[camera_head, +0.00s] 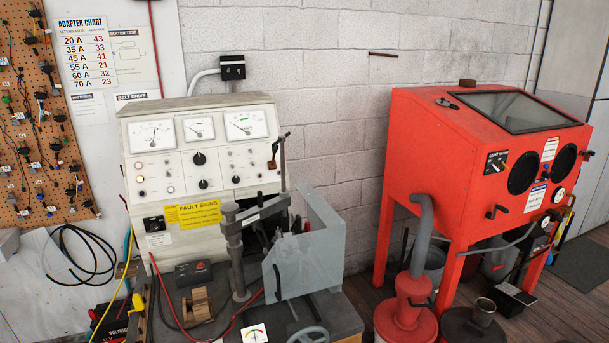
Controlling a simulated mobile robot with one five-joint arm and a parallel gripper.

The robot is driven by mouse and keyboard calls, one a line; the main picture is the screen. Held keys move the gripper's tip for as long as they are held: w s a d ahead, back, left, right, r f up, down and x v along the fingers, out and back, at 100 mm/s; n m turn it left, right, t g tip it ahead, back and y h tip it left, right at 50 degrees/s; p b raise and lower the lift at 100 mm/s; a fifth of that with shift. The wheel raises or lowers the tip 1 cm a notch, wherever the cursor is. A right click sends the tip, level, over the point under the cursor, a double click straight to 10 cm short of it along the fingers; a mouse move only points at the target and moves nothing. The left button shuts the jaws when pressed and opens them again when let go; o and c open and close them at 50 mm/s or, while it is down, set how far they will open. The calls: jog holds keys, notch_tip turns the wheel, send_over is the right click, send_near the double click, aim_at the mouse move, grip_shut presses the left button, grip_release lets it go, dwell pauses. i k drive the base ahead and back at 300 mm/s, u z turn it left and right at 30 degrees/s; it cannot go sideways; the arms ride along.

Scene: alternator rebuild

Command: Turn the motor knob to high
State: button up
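A white alternator test bench (130,120) stands at the left centre with a sloped panel of three dials. A large black knob (199,159) sits in the middle of the panel. Smaller black knobs are below it (203,184) and to its right (235,180). A black switch plate (154,223) with small white markings is at the panel's lower left. A red blasting cabinet (435,160) at the right carries another black plate with a knob (496,162). I cannot read which one is labelled motor, nor any knob's setting. My gripper is not in view.
A red canister (406,310) stands on the floor in front of the cabinet. A pegboard (30,130) hangs at the left.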

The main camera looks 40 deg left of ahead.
aim_at(203, 184)
jog(key=z, duration=0.35)
jog(key=k, duration=2.15)
jog(key=u, duration=1.65)
jog(key=i, duration=0.95)
jog(key=u, duration=0.05)
